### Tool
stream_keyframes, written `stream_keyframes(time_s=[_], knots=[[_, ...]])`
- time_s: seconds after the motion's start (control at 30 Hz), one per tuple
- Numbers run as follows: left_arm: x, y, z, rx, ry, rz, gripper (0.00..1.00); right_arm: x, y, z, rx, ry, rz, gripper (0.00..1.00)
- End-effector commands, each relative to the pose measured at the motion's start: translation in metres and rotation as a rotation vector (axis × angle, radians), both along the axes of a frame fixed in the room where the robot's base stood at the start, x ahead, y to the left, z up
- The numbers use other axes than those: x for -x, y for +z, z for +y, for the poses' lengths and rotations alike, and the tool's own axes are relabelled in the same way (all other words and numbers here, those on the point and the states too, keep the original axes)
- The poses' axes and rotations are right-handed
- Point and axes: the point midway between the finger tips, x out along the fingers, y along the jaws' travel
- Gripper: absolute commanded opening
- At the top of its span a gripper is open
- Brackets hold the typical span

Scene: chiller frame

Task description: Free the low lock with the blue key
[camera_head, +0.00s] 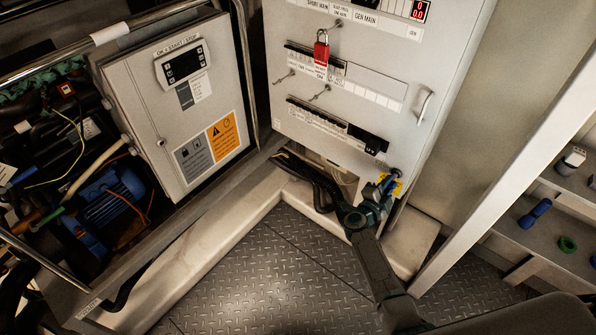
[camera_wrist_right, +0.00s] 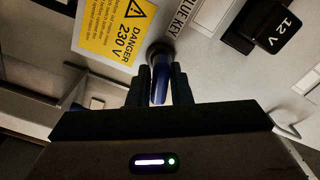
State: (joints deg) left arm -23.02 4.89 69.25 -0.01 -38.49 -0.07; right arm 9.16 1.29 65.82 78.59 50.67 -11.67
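The low lock (camera_wrist_right: 158,52) is a dark round collar on the pale cabinet face, between a yellow "DANGER 230 V" label and a "BLUE KEY" label in the right wrist view. A blue key (camera_wrist_right: 160,82) points out of it toward the camera. My right gripper (camera_wrist_right: 160,92) has a finger close on each side of the key and looks shut on it. In the head view my right gripper (camera_head: 380,193) is at the cabinet's lower right corner, beside the yellow label (camera_head: 395,186); it partly hides the lock there. My left gripper is not in view.
A red padlock (camera_head: 321,52) hangs higher on the cabinet (camera_head: 380,60). A grey control box (camera_head: 175,110) and exposed machinery stand at left. A shelf (camera_head: 550,240) at right holds a blue item (camera_head: 535,213) and a green ring (camera_head: 567,244). The plate floor (camera_head: 270,280) is clear.

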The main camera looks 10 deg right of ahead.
Motion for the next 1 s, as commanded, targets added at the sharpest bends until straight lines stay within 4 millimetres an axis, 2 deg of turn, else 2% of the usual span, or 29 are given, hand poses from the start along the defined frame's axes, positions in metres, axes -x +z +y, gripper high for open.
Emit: stream_keyframes(time_s=[0.33, 0.83, 1.0], knots=[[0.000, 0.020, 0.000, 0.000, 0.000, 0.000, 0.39, 0.000, 0.002, 0.000, 0.093, 0.000, 0.111, 0.16], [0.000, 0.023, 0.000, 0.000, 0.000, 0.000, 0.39, 0.000, 0.000, 0.000, 0.124, 0.001, 0.146, 0.16], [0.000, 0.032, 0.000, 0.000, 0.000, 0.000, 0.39, 0.000, 0.003, 0.000, 0.160, 0.000, 0.190, 0.16]])
